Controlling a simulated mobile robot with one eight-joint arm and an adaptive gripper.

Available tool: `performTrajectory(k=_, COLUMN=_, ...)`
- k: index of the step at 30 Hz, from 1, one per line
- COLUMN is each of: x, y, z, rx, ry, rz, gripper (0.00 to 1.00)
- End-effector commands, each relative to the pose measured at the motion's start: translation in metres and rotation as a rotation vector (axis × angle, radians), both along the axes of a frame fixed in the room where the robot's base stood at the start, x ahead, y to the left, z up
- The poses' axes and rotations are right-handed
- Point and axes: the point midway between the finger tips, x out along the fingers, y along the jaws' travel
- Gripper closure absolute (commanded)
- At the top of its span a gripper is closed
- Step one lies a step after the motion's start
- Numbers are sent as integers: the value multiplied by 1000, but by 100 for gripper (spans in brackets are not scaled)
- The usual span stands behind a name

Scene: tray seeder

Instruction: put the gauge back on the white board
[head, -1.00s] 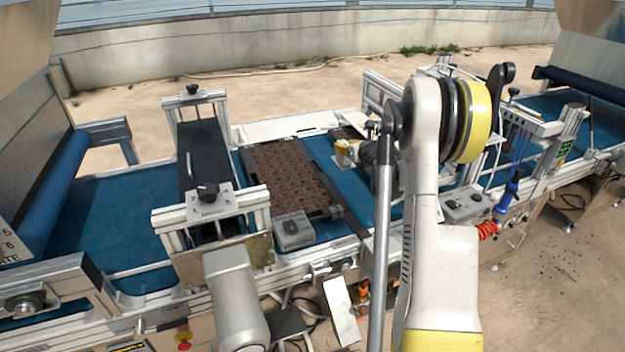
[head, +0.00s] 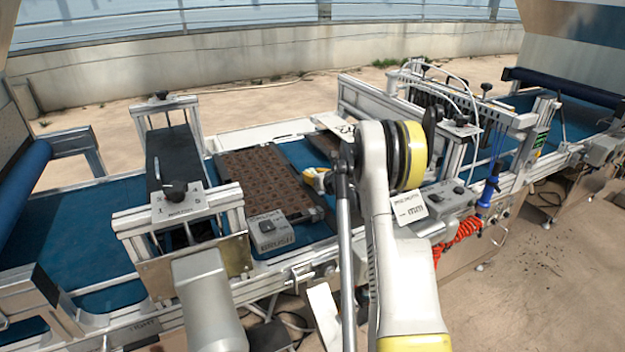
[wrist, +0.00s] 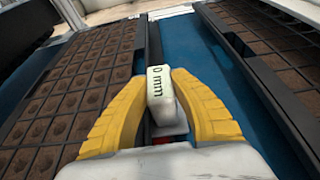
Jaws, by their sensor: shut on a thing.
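My gripper (wrist: 160,88) is shut on the gauge (wrist: 161,92), a small white block with dark "0 mm" lettering, in the wrist view. The yellow fingers press on its two sides. In the head view my gripper (head: 316,178) shows as a small yellow shape over the blue belt, right of the brown cell tray; the gauge cannot be made out there. A white board (head: 408,207) with dark lettering, seemingly "mm", lies to the right of my arm, near a grey control box. My arm hides part of the area beside it.
A brown cell tray (head: 262,178) lies on the blue belt (head: 80,225). Another tray (wrist: 275,50) is at right in the wrist view, with bare belt between them. A grey box (head: 270,228) stands at the tray's front edge. The seeder frame (head: 470,120) rises behind right.

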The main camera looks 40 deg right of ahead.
Motion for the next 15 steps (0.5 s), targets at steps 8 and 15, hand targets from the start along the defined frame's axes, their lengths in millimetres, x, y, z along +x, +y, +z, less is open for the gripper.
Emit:
performTrajectory(k=8, x=0, y=0, z=-1, rx=0, ry=0, rz=0, gripper=100)
performTrajectory(k=15, x=0, y=0, z=-1, rx=0, ry=0, rz=0, gripper=54)
